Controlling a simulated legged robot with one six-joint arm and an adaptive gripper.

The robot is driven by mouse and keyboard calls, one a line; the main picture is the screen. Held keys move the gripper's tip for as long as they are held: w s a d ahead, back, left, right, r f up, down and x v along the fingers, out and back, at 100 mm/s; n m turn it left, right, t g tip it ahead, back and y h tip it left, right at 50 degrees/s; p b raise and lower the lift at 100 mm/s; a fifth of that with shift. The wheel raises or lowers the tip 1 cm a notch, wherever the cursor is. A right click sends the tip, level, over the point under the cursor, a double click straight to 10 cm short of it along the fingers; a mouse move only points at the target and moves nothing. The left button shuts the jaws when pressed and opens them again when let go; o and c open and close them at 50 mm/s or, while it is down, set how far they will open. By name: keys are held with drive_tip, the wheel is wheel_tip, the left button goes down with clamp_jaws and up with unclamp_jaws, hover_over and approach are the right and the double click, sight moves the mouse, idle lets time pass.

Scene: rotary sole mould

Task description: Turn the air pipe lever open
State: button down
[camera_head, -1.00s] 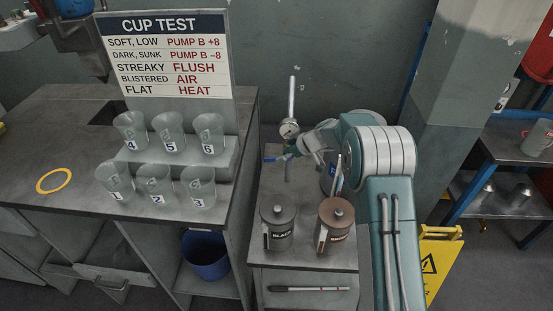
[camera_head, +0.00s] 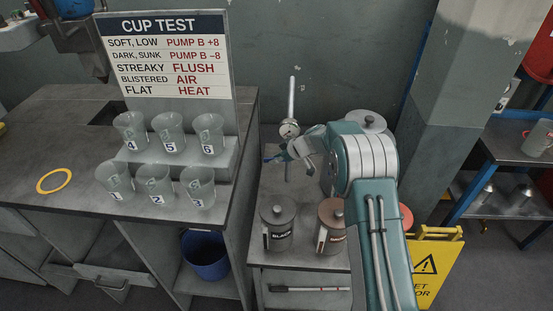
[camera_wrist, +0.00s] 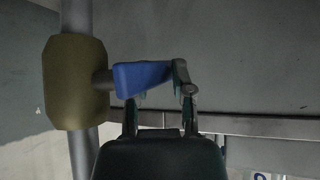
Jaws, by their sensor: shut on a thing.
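The air pipe (camera_head: 291,97) stands upright at the back of the narrow bench, with a round valve body (camera_head: 289,129) on it. In the wrist view the valve body (camera_wrist: 75,82) is brass-coloured and surrounds the grey pipe (camera_wrist: 77,15). The blue lever (camera_wrist: 143,78) sticks out sideways to the right from the valve on a short stem. My gripper (camera_wrist: 158,92) is shut on the lever; one finger shows at the lever's right end and the other is partly hidden behind it.
Several numbered cups stand on the left bench beneath the cup test sign (camera_head: 166,55). A yellow floor sign (camera_head: 433,265) stands at the right.

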drive_tip(key=shift+f+h, duration=0.1)
drive_tip(key=shift+h, duration=0.2)
drive_tip(key=h, duration=0.1)
drive_tip(key=f+h, duration=0.1)
drive_tip(key=h, duration=0.2)
drive_tip(key=f+n+h, duration=0.1)
drive_tip(key=h, duration=0.1)
drive_tip(key=shift+d, duration=0.2)
drive_tip(key=shift+d+f+n+g+h, duration=0.15)
drive_tip(key=shift+d+f+h, duration=0.1)
drive_tip(key=shift+h, duration=0.8)
drive_tip(key=shift+d+f+n+g+h, duration=0.1)
drive_tip(key=shift+d+f+h, duration=0.15)
drive_tip(key=shift+h, duration=0.75)
drive_tip(key=shift+d+f+n+g+h, duration=0.15)
drive_tip(key=shift+d+h, duration=0.1)
drive_tip(key=shift+h, duration=0.8)
drive_tip(key=c, duration=0.6)
unclamp_jaws()
drive_tip(key=shift+s+a+f, duration=0.1)
drive_tip(key=shift+o, duration=0.2)
